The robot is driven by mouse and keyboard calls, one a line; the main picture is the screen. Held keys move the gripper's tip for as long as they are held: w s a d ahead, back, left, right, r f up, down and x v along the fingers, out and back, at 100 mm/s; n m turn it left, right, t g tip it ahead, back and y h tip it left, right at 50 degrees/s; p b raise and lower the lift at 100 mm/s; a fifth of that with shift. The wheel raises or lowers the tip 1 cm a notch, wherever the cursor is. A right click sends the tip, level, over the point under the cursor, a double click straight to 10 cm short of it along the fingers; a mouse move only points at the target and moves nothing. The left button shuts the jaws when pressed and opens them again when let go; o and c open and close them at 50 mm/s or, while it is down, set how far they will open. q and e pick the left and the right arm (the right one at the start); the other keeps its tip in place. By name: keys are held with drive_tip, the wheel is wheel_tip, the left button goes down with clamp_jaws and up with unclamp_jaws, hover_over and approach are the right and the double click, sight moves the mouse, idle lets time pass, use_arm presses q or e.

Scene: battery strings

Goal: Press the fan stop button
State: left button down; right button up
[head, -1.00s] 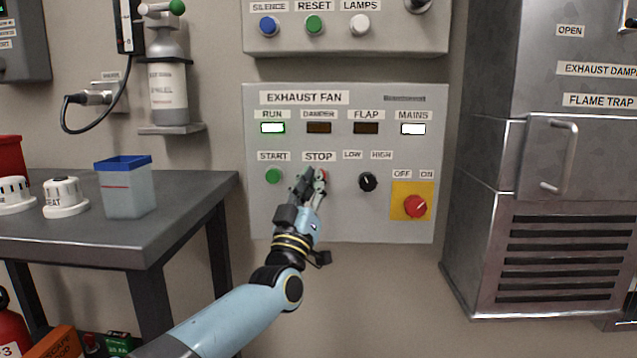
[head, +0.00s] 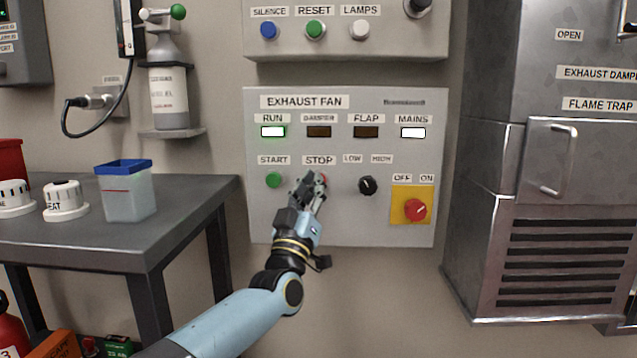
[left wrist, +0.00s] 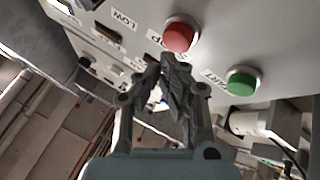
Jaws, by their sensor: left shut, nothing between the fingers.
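The exhaust fan panel (head: 350,225) is a grey box on the wall. Its red stop button (head: 322,179) sits under the STOP label, mostly hidden behind my left gripper (head: 306,182) in the head view. In the left wrist view the red stop button (left wrist: 180,34) is whole, just beyond the shut fingertips of my left gripper (left wrist: 172,62). I cannot tell whether the fingertips touch it. The green start button (head: 274,180) is to its left in the head view; it also shows in the left wrist view (left wrist: 241,82). The RUN lamp (head: 272,132) is lit. My right gripper is not in view.
The panel also has a black low/high knob (head: 367,186) and a red off/on switch (head: 415,209) on a yellow plate. An alarm panel (head: 345,44) hangs above. A table (head: 190,210) stands left; a metal cabinet (head: 540,180) stands right.

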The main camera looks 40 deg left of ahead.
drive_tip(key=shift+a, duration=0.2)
use_arm(q)
drive_tip(key=shift+w+a, duration=0.25)
drive_tip(key=shift+w, duration=0.2)
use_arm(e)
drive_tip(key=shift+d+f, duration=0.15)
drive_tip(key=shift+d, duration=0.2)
